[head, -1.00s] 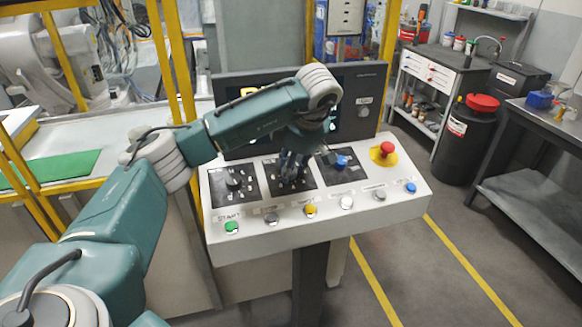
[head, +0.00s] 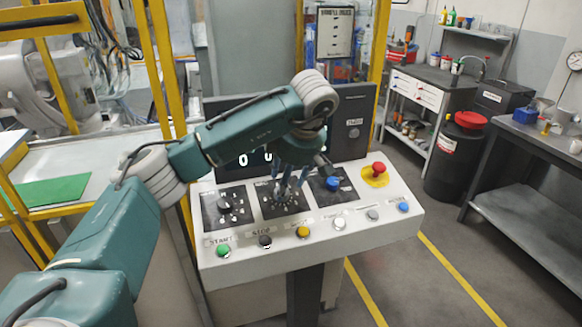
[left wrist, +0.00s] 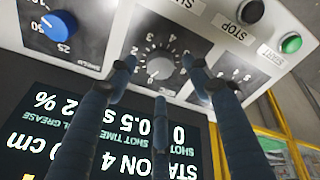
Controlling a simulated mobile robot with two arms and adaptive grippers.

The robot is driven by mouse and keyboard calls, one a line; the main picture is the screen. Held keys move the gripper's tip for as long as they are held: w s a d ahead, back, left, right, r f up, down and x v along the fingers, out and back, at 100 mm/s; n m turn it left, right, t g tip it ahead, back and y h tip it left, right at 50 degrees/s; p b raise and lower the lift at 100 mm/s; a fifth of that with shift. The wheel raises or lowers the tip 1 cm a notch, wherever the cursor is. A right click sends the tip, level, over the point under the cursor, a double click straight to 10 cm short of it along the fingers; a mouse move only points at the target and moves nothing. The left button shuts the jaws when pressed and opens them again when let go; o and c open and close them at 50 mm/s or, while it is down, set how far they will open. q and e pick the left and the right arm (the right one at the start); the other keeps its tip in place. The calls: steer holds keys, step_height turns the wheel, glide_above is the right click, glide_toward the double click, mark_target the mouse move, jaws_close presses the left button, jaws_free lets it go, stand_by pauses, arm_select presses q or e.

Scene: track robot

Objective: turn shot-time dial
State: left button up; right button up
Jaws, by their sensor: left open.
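The control panel (head: 345,255) has three dials in a row. The middle dial (left wrist: 160,64) is a grey knob with numbers around it in the left wrist view; I take it as the shot-time dial, though its label is not readable. My left gripper (head: 284,190) is over this dial, pointing down, and partly hides it in the head view. Its dark fingers (left wrist: 160,78) are open and spread around the knob in the left wrist view; I cannot tell whether they touch it. The display (left wrist: 105,125), upside down there, reads shot time 0.5 s. My right gripper is not in view.
A red emergency button (head: 378,168) is at the far right. Along the front are several buttons, including green (head: 223,251) and yellow (head: 303,232). The display housing stands behind.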

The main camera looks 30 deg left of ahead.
arm_select(q)
steer(key=v, duration=0.8)
steer(key=shift+d, duration=0.2)
steer(key=shift+r, duration=0.1)
